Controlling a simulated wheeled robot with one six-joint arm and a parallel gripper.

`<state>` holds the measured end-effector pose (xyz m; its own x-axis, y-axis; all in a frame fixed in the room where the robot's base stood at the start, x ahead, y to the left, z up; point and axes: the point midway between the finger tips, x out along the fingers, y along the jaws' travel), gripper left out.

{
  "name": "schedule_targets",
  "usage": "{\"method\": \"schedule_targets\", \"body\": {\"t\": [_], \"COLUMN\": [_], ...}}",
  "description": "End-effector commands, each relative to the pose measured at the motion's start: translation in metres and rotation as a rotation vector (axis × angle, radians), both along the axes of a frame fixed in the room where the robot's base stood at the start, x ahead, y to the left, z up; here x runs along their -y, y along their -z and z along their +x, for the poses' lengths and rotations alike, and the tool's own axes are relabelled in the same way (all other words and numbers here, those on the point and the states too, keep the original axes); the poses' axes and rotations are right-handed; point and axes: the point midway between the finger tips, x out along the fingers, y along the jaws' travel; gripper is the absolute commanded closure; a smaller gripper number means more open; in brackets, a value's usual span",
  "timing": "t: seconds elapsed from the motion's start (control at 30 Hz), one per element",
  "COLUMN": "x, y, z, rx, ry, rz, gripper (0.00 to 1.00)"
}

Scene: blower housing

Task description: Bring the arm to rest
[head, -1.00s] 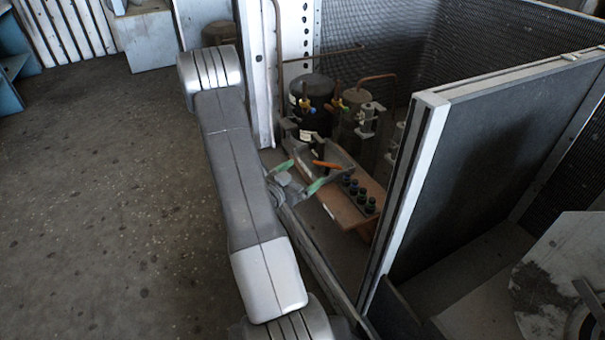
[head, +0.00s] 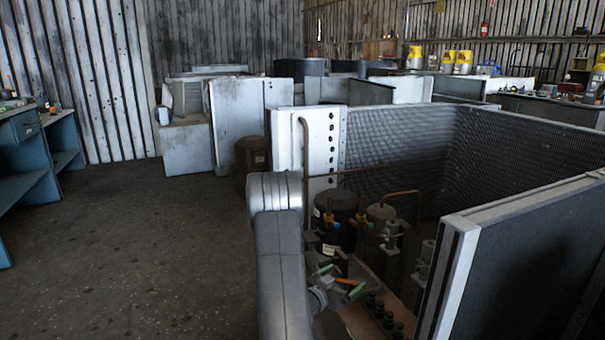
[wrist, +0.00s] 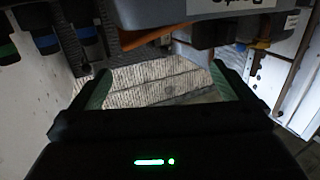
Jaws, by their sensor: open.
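My gripper (head: 340,279) is open, with green fingertips, low inside the open metal housing (head: 462,262). In the head view it is beside a brown board (head: 362,322) with several dark caps (head: 384,315) on it. In the wrist view the two green fingers of my gripper (wrist: 157,88) stand apart with nothing between them. A ribbed pale surface (wrist: 150,78) shows beyond them. My grey arm reaches down along the left side of the housing in the head view, and its lower part is cut off by the frame.
A black compressor (head: 334,212), copper pipes (head: 304,150) and a smaller grey tank (head: 380,213) stand close behind my gripper. The housing's near panel (head: 530,260) rises at right. Open floor (head: 130,240) lies to the left, up to a blue workbench (head: 35,155).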

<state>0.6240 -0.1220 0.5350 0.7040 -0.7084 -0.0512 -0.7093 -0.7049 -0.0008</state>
Motion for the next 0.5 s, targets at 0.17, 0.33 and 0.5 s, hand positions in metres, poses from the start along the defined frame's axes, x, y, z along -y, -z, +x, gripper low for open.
{"method": "schedule_targets", "body": {"t": [0.17,0.33,0.5], "x": [0.025,0.024,0.024], "y": [0.003,0.016,0.008], "z": [0.023,0.024,0.024], "rx": [0.003,-0.001,0.0], "ry": [0.003,-0.001,0.0], "rz": [-0.001,-0.001,-0.001], "gripper": [0.0,0.0,0.0]}}
